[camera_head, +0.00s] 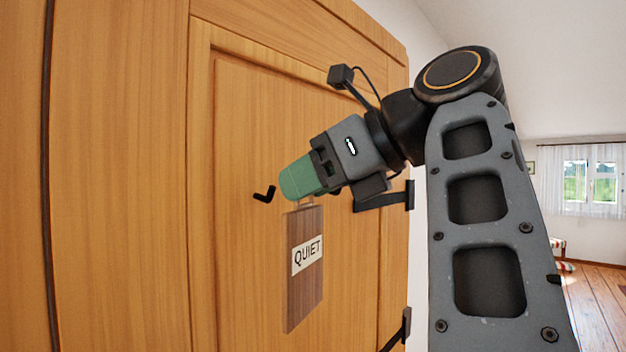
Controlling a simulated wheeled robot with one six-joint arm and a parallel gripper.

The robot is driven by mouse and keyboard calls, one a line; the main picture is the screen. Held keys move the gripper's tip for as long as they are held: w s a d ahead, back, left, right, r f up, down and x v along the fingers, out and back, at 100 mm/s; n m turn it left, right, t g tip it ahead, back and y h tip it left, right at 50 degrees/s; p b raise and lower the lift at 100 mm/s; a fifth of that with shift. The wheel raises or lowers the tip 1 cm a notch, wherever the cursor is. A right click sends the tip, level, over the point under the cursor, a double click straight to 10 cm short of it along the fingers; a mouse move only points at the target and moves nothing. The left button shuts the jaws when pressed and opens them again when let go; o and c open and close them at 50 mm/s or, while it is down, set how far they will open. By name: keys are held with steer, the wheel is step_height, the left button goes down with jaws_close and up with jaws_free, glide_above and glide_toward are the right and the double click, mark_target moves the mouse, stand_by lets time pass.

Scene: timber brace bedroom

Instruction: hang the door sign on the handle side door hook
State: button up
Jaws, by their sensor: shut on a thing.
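The door sign (304,283) is a brown wooden board with a white "QUIET" label. It hangs nearly upright below my gripper (297,178), whose green fingers are shut on its top loop. The loop shows only partly under the fingers. A small black door hook (264,194) sticks out of the wooden door, just left of the fingertips. The sign hangs lower and to the right of this hook, with a visible gap between them. I cannot tell how far the sign is from the door face. No second hook shows clearly.
The wooden door (245,290) has raised frame edges. A room with a curtained window (590,182) and wooden floor opens at the right.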

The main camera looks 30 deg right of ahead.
mark_target(268, 196)
steer(key=shift+w+a+f, duration=0.1)
steer(key=shift+w+a, duration=0.25)
steer(key=shift+w, duration=0.75)
steer(key=shift+w+a+f, duration=0.15)
steer(key=shift+w+a, duration=0.25)
steer(key=shift+w, duration=0.75)
steer(key=shift+w+a+f, duration=0.1)
steer(key=shift+w+a, duration=0.25)
steer(key=shift+w, duration=0.75)
steer(key=shift+w+a+f, duration=0.1)
steer(key=shift+w+f, duration=0.4)
steer(key=shift+f, duration=0.4)
steer(key=shift+f+b, duration=0.2)
steer(key=shift+b, duration=0.1)
steer(key=o, duration=1.1)
steer(key=shift+c, duration=0.2)
steer(key=o, duration=0.3)
steer(key=shift+s+a+r, duration=0.1)
steer(key=shift+a, duration=0.05)
steer(key=shift+r, duration=0.1)
steer(key=shift+r, duration=0.1)
